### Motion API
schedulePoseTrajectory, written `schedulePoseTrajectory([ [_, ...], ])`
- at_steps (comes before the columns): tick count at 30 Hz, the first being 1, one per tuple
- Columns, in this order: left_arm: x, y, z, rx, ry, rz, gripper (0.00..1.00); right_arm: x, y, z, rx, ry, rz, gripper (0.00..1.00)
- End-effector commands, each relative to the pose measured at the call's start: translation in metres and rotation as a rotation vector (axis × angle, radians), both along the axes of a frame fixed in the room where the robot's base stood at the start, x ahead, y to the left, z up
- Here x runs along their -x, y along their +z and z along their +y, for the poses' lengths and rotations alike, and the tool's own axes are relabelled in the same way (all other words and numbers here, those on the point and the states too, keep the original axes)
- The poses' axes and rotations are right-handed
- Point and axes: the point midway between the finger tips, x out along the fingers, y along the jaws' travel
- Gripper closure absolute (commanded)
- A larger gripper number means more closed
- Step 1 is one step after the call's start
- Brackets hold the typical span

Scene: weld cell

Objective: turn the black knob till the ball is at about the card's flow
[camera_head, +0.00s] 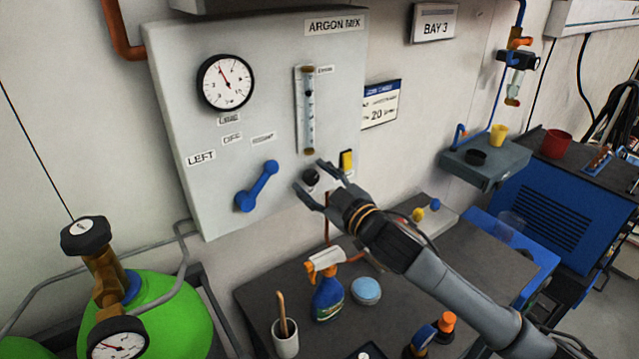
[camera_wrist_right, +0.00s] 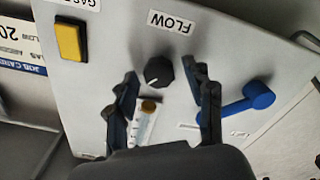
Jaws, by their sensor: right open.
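The black knob (camera_head: 310,177) is on the grey panel, under the clear flow tube (camera_head: 308,110). The card (camera_head: 381,103) on the wall right of the panel reads 20. My right gripper (camera_head: 313,181) is open at the knob. In the right wrist view the knob (camera_wrist_right: 159,71), with a white mark, shows between the open fingertips (camera_wrist_right: 160,76), under an upside-down FLOW label (camera_wrist_right: 171,22). I cannot tell whether the fingers touch it. My left gripper is not in view.
A yellow switch (camera_head: 346,160) is close right of the knob; a blue lever (camera_head: 257,187) is to its left. A round gauge (camera_head: 225,82) is above the lever. Below, the bench (camera_head: 262,296) holds a spray bottle (camera_head: 328,290) and a cup (camera_head: 285,340). A green cylinder (camera_head: 165,310) stands at left.

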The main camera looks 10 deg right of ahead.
Motion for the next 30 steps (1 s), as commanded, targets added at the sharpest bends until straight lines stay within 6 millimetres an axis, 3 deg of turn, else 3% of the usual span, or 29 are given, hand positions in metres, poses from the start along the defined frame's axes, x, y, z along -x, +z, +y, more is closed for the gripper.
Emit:
schedulePoseTrajectory([
  [5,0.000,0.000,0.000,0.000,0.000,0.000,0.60,0.016,-0.002,-0.007,0.001,0.000,0.002,0.47],
  [18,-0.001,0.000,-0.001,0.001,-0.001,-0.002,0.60,0.095,-0.002,-0.039,0.000,-0.001,0.003,0.47],
  [30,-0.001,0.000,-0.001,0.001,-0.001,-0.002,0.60,0.110,0.000,-0.045,0.000,0.000,0.000,0.47],
])
